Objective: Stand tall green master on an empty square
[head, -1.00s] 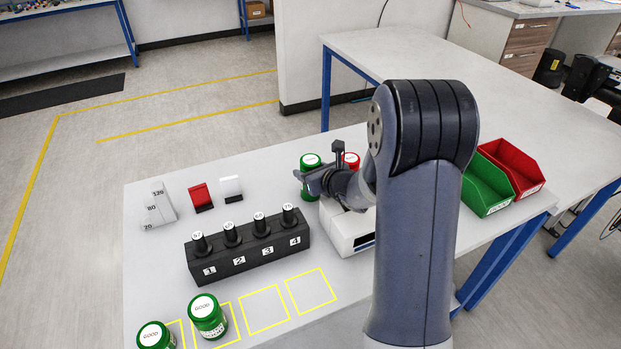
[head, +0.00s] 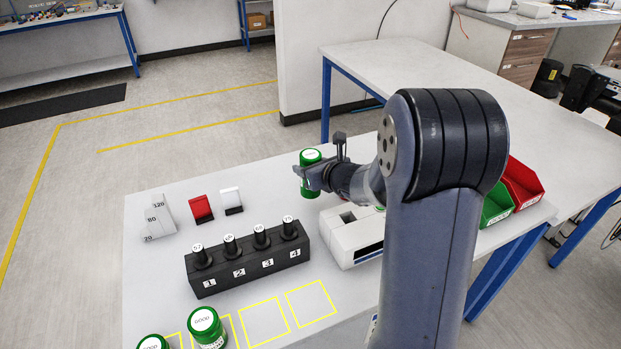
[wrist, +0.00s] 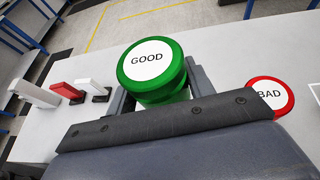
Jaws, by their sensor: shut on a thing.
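My gripper (head: 313,178) is shut on the tall green master (head: 308,187), a green jar with a white-topped lid, near the table's back edge. In the wrist view the green master (wrist: 155,75), its lid reading GOOD, stands upright between the fingers. Four yellow squares are marked at the table's front. The third square (head: 265,322) and the fourth square (head: 311,303) are empty. A green GOOD jar (head: 206,328) stands at the second, and another green jar (head: 153,343) is at the first, partly cut off.
A black block (head: 245,265) with several numbered plugs stands behind the squares. A white device (head: 350,235) is right of it. A red BAD jar (wrist: 270,93) is near my gripper. Red bin (head: 522,185) and green bin (head: 495,207) are at right.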

